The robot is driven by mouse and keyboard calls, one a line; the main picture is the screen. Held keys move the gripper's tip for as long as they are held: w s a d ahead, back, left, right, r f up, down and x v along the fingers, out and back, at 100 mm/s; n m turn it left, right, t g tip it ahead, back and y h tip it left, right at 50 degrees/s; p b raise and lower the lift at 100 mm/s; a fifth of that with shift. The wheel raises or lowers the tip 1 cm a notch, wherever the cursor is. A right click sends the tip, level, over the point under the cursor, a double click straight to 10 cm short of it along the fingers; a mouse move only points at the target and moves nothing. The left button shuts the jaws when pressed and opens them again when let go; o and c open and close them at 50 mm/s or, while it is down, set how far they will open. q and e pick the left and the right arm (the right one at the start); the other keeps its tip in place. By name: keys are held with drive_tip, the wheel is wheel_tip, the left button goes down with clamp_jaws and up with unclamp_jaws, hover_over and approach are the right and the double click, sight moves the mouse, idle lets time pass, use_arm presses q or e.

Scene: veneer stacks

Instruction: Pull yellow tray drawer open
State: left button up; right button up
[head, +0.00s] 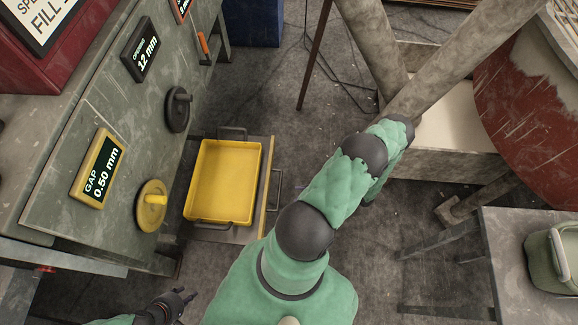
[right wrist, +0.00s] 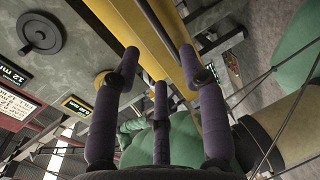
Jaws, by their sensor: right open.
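The yellow tray (head: 222,185) sits on a grey pull-out drawer (head: 222,234) beside the machine in the head view. A dark handle (head: 275,190) stands on the drawer's right side. My right gripper (right wrist: 158,68) shows only in the right wrist view, with its purple fingers spread and nothing between them. A long yellow panel (right wrist: 138,36) lies beyond the fingers there; I cannot tell whether they touch it. My left gripper (head: 182,299) is low at the left in the head view, away from the tray; its finger state is unclear.
The machine's sloped panel, with a yellow knob (head: 151,200), a dark knob (head: 178,109) and a gap display (head: 98,168), borders the tray on the left. A grey table (head: 520,255) with a green bin (head: 552,262) stands lower right. Floor right of the tray is partly clear.

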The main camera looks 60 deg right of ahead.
drive_tip(key=shift+v, duration=1.4)
